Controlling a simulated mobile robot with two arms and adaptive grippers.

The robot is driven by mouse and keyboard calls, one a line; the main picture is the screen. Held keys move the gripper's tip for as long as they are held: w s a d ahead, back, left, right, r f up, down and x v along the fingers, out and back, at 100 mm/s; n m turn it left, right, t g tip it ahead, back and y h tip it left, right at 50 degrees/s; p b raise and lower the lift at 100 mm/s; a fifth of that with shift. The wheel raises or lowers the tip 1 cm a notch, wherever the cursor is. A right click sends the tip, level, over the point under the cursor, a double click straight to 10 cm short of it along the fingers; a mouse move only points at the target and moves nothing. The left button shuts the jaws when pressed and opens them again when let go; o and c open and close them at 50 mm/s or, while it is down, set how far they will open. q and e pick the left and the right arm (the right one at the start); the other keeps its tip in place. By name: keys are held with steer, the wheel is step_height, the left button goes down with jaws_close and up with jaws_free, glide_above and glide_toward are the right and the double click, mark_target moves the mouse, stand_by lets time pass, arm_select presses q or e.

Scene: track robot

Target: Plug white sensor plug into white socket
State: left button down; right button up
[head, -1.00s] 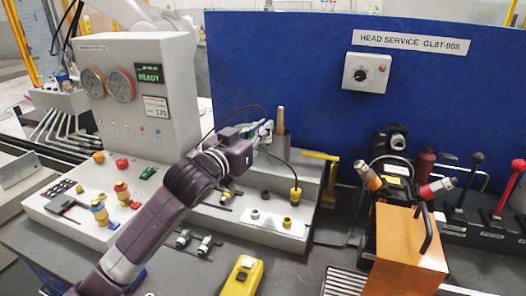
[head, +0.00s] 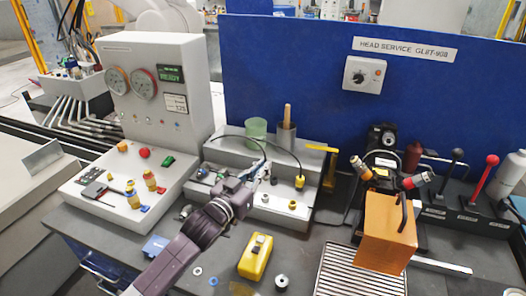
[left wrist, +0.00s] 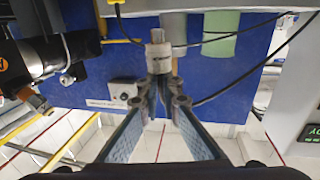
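My left gripper (head: 258,174) is over the middle of the light grey connector bench. In the left wrist view its two fingers (left wrist: 163,92) are closed around a white and grey cylindrical plug (left wrist: 158,58). The plug's tip points away from my wrist. In the head view the plug is small and mostly hidden by the gripper. A pale plate (head: 278,215) below the gripper carries small round sockets. One whitish socket (head: 292,205) stands near a yellow plug (head: 300,182) on a black cable. The held plug looks apart from the sockets. My right gripper is not in view.
A green cup (head: 256,129) and a grey cup (head: 287,140) stand behind the gripper. Black cables arch over the bench. A yellow device (head: 256,257) lies in front. An orange box (head: 387,232) stands to the right, and a gauge panel (head: 158,90) to the left.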

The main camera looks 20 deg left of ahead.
arm_select(q)
steer(key=shift+w+f, duration=0.1)
steer(key=shift+w, duration=0.1)
steer(key=shift+s+f+b, duration=0.1)
steer(key=shift+f+b, duration=1.65)
steer(key=shift+f, duration=1.05)
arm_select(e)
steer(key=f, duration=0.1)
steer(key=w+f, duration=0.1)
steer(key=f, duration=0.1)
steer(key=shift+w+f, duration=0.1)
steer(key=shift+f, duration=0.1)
arm_select(q)
steer(key=shift+p, duration=0.65)
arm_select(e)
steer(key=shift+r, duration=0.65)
arm_select(q)
steer(key=shift+f+b, duration=0.95)
steer(key=shift+f, duration=0.5)
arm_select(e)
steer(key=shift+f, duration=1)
